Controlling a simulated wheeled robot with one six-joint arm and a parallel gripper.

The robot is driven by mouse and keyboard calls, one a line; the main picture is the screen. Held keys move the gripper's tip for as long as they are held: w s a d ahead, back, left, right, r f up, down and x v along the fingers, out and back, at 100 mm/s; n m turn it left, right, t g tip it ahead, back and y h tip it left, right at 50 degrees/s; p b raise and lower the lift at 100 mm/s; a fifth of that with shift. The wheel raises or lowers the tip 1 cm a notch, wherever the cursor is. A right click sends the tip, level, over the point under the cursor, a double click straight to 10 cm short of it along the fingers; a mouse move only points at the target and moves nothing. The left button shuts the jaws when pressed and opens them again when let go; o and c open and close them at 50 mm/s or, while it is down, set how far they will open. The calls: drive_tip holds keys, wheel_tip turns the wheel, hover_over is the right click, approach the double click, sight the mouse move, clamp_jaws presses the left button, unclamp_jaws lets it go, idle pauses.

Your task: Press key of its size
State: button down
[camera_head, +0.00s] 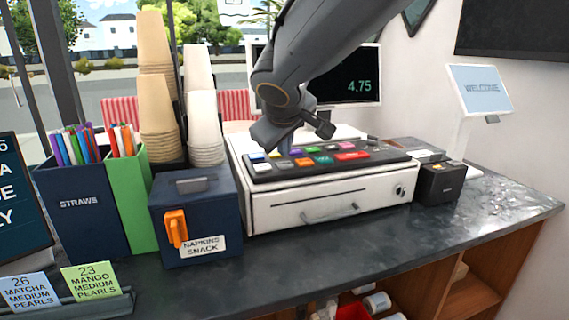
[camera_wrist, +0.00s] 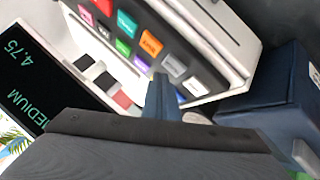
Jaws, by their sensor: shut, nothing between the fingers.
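The cash register (camera_head: 335,198) stands on the counter with a dark panel of coloured keys (camera_head: 322,158) on top. In the wrist view the panel shows red, teal (camera_wrist: 126,22), orange (camera_wrist: 151,42), green, purple and grey keys (camera_wrist: 174,64). My gripper (camera_head: 284,150) is shut and empty, over the left part of the panel. In the wrist view its fingertips (camera_wrist: 162,78) overlap the panel edge near a purple and a grey key; I cannot tell whether they touch. The screen (camera_head: 358,78) reads 4.75, and in the wrist view it also reads MEDIUM (camera_wrist: 28,112). Key labels are too small to read.
A dark blue napkin box (camera_head: 195,220) stands just left of the register, with cup stacks (camera_head: 157,115) behind it. A straw holder (camera_head: 80,215) is further left. A small black device (camera_head: 440,182) sits right of the register. The counter front is clear.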

sight(285, 166)
drive_tip(key=shift+r+p, duration=1.85)
drive_tip(key=shift+r, duration=0.6)
drive_tip(key=shift+d, duration=0.1)
